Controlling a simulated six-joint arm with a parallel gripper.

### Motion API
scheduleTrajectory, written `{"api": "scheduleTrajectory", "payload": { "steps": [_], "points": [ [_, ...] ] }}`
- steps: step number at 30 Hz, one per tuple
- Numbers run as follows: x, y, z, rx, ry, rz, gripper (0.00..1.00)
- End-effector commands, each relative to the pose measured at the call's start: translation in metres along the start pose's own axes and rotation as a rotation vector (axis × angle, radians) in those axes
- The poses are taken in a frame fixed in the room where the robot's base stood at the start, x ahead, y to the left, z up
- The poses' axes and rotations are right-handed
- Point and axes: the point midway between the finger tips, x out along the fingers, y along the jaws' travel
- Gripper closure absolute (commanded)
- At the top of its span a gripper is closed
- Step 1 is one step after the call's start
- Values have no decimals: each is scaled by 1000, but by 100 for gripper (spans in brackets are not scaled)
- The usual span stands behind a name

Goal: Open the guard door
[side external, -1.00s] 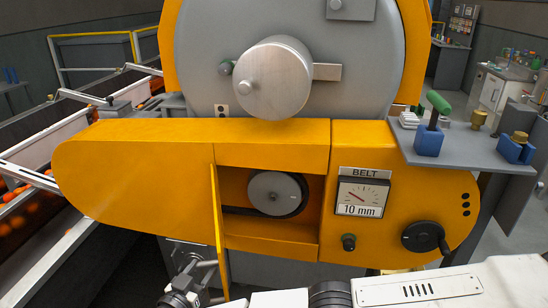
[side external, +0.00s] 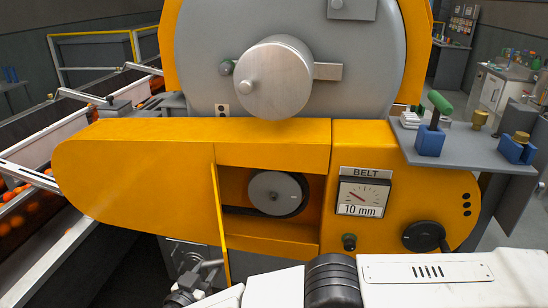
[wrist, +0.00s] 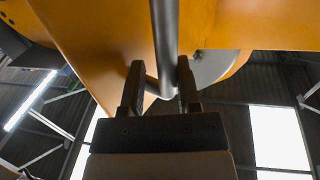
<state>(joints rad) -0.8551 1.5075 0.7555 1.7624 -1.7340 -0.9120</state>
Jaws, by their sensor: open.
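The guard door (side external: 220,220) is a yellow panel on the front of the orange belt housing. It stands swung out, seen almost edge-on in the side view, at the left of the opening. Its grey bar handle (wrist: 165,40) runs between the fingers of my gripper (wrist: 160,85) in the wrist view. The fingers are open, one on each side of the bar; firm contact cannot be seen. In the side view my gripper (side external: 198,270) is low, left of the door, and its fingertips are small there.
The opening shows a grey pulley (side external: 275,193) and dark belt. A shelf (side external: 460,150) juts out at right. A fruit conveyor (side external: 60,230) runs at left.

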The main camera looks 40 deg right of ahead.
Motion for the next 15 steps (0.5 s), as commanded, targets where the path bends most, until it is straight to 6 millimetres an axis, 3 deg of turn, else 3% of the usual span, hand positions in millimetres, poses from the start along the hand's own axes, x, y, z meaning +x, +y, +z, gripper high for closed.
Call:
{"api": "scheduleTrajectory", "payload": {
  "steps": [1, 15],
  "points": [
    [-7, -4, -44, 65, 46, 20, 44],
    [-14, 16, -66, 64, 46, 13, 44]
  ]
}}
